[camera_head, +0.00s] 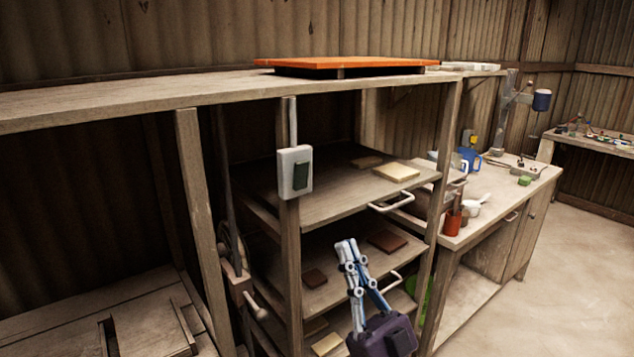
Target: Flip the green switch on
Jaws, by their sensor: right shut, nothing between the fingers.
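The switch is a pale box (289,186) fixed to a wooden post, with a dark green rocker (301,176) on its front. A cable or conduit runs up the post from its top. I cannot tell whether the rocker is on or off. My right gripper (346,246) comes up from the bottom of the view, below and to the right of the switch and apart from it. Its fingers are together with nothing between them. My left gripper is not in the view.
Shelves (330,202) with several flat tiles and white handles stand right of the post. An orange panel (345,63) lies on the upper board. A workbench (508,190) with a red cup (452,224) stands further right. Floor (575,270) at the right is clear.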

